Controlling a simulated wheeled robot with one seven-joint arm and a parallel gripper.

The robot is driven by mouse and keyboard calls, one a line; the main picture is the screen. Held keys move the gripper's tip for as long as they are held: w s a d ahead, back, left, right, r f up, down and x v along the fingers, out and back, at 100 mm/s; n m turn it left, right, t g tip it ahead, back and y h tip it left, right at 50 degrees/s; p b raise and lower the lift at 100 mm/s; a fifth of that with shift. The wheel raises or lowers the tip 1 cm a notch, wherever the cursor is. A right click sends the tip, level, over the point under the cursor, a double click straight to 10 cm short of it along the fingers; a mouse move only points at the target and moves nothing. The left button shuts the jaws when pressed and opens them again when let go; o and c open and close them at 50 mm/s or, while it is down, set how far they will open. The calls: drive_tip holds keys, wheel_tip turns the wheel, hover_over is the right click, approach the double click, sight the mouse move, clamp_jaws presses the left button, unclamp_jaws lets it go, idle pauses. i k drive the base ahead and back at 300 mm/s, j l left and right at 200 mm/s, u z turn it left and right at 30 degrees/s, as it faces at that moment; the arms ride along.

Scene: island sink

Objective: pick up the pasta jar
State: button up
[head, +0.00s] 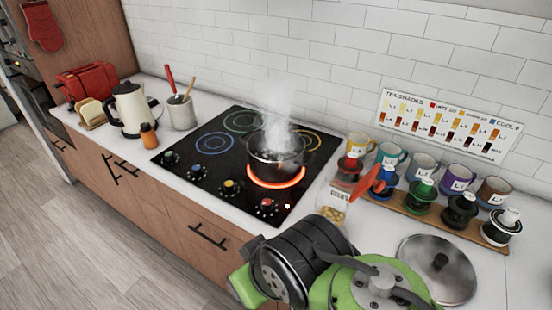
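The pasta jar (334,211) is a small clear jar with a white label and yellow pasta low inside. It stands on the white counter at the front right corner of the cooktop, just behind my arm. An orange-red, tilted piece that looks like an open lid shows at its upper right. The jar's lower part is close to my arm in the picture and may be partly hidden. My green and black arm fills the bottom middle.
A steaming pot (275,158) sits on a glowing red burner of the black cooktop (190,150), left of the jar. A wooden rack (425,222) with mugs and colored-lidded jars stands to the right. A round metal lid (437,268) lies at right. Kettle (133,108) and toaster are far left.

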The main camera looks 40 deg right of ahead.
sight(333, 195)
drive_tip(key=z, duration=1.65)
